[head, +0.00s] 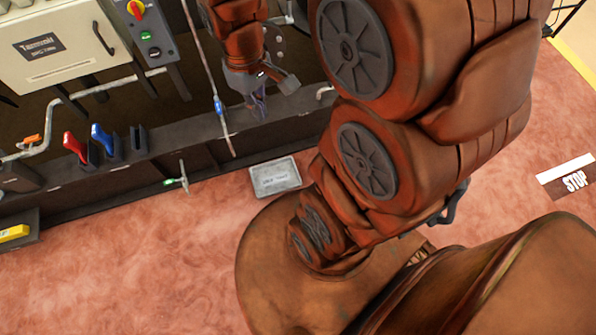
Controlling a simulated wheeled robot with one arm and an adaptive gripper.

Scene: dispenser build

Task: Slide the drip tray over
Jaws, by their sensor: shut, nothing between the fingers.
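The drip tray (276,188) is a shallow grey rectangular tray with small dark lettering. It lies flat on the reddish floor, in front of the dark metal frame and right beside my base. My gripper (259,108) is at the top middle of the head view, pointing down near the frame's ledge. It is shut and empty, and stands apart from the tray, farther back in the picture. My arm's large links cover much of the right half of the view, but the tray shows almost whole.
The frame's dark ledge (190,136) runs behind the tray. On it are a red nozzle handle (74,145) and a blue one (103,138). A small valve with a green handle (178,180) juts out left of the tray. The floor at the lower left is clear.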

